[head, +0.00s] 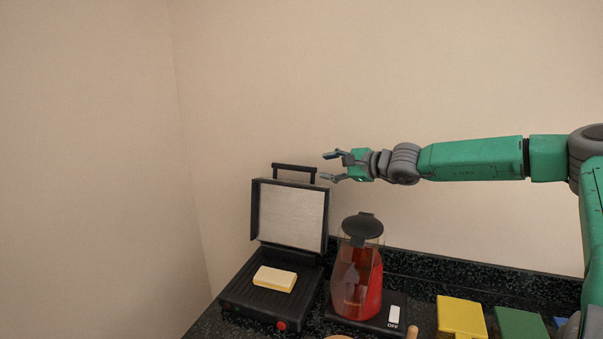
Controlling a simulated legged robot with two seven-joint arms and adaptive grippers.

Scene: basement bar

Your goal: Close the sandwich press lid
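The sandwich press stands on the dark counter with its lid (292,214) raised, its pale inner plate facing me. A black handle (294,167) sticks up from the lid's top edge. A pale yellow block (275,278), like a sandwich or bread, lies on the ridged black lower plate (250,300). My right gripper (327,166) reaches in from the right, pointing left. Its fingers are apart with nothing between them. In the picture it is just right of the handle; I cannot tell whether they touch. My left gripper is not in view.
A blender-like jug with red contents (357,280) and a dark lid stands just right of the press, on a black base marked OFF (395,316). Yellow (461,316) and green (521,324) boards lie farther right. Walls stand behind and at left.

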